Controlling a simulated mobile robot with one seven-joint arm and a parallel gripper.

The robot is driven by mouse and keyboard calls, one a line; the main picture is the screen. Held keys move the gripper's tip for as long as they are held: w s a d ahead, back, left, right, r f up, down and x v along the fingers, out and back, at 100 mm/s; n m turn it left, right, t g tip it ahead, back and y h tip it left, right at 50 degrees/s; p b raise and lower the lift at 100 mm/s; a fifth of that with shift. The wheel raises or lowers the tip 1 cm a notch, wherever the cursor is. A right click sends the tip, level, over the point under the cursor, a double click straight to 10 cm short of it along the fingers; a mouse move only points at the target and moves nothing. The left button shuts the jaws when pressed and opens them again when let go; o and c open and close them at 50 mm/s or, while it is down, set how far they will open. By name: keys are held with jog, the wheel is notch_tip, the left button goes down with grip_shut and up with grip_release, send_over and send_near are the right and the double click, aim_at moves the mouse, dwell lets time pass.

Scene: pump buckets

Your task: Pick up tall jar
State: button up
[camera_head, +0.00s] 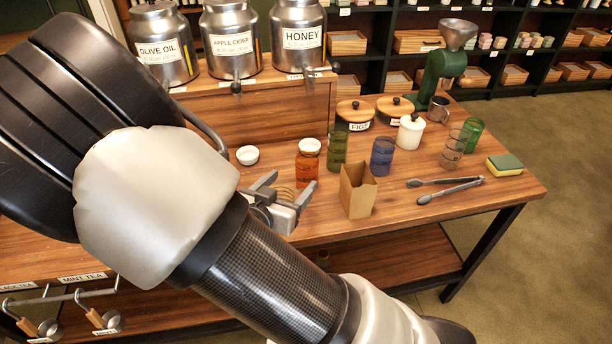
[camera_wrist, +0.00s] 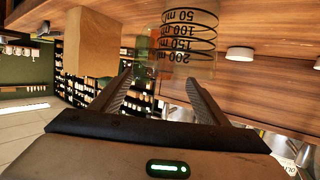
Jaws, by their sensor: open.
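A clear jar (camera_wrist: 188,40) with dark rings and ml marks shows upside down in the wrist view, just beyond and between my fingertips. I take it for the tall jar; no label says so. In the head view, brownish rings (camera_head: 285,188) show between the fingers of my gripper (camera_head: 287,193), and the rest of it is hard to make out. My gripper is open in the wrist view (camera_wrist: 160,82), its fingers spread apart. Contact with the jar cannot be told.
An orange jar (camera_head: 308,165), green jar (camera_head: 337,150), blue jar (camera_head: 382,157) and cardboard box (camera_head: 357,192) stand close by. The box also shows in the wrist view (camera_wrist: 90,42). Tongs (camera_head: 450,187) and a sponge (camera_head: 505,164) lie right.

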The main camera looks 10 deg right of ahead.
aim_at(302, 169)
jog(key=b+x, duration=0.1)
jog(key=x, duration=0.7)
jog(key=shift+w+d+r+b, duration=0.15)
jog(key=shift+w+b, duration=0.1)
jog(key=shift+b, duration=0.15)
jog(key=c, duration=1.3)
